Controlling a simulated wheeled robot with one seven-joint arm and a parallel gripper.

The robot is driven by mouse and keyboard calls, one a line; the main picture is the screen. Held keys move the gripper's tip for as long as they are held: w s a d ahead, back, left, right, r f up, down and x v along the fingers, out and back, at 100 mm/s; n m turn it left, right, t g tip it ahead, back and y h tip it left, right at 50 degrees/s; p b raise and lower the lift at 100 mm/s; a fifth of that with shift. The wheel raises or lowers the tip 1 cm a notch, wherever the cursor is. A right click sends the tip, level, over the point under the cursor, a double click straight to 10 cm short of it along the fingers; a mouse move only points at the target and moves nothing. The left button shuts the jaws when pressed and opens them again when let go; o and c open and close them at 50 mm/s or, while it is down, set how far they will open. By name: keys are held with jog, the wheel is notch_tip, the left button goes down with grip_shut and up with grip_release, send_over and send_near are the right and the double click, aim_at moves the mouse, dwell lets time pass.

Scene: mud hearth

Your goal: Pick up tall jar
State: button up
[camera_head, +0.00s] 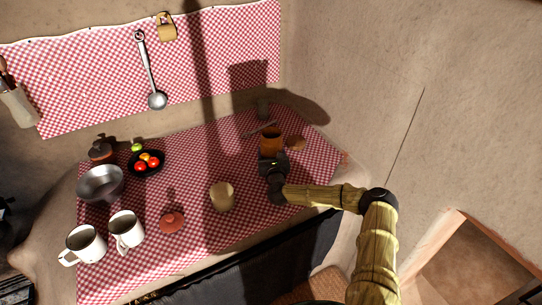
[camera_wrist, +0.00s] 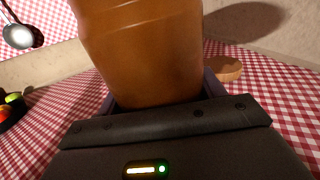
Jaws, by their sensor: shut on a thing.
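The tall jar (camera_head: 271,141) is orange-brown and stands upright near the right back part of the checked counter in the head view. In the wrist view the jar (camera_wrist: 140,50) fills the upper middle, close to the camera, with its top out of frame. My gripper (camera_head: 272,160) is at the near side of the jar, and its jaws are shut on it. In the wrist view my gripper (camera_wrist: 155,100) has a finger at each side of the jar's lower part. I cannot tell whether the jar's base touches the cloth.
A round brown lid (camera_head: 296,143) lies right of the jar. A beige cup (camera_head: 222,196), a red-brown lidded pot (camera_head: 172,221), white mugs (camera_head: 86,245), a metal bowl (camera_head: 101,183) and a dark fruit plate (camera_head: 147,163) stand to the left. A wall rises behind.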

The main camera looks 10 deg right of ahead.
aim_at(271, 131)
jog(key=shift+r+b, duration=0.55)
jog(key=shift+r, duration=3.5)
jog(key=shift+s, duration=0.15)
jog(key=s+r+p, duration=0.2)
jog(key=s+p, duration=0.8)
jog(key=s, duration=0.1)
jog(key=s+r+y+p, duration=0.1)
jog(key=s+r+p, duration=0.1)
jog(key=s+p, duration=0.7)
jog(key=s, duration=0.3)
jog(key=shift+r+n+p, duration=0.2)
jog(key=shift+n+p, duration=0.15)
jog(key=shift+n, duration=0.05)
jog(key=shift+w, duration=0.15)
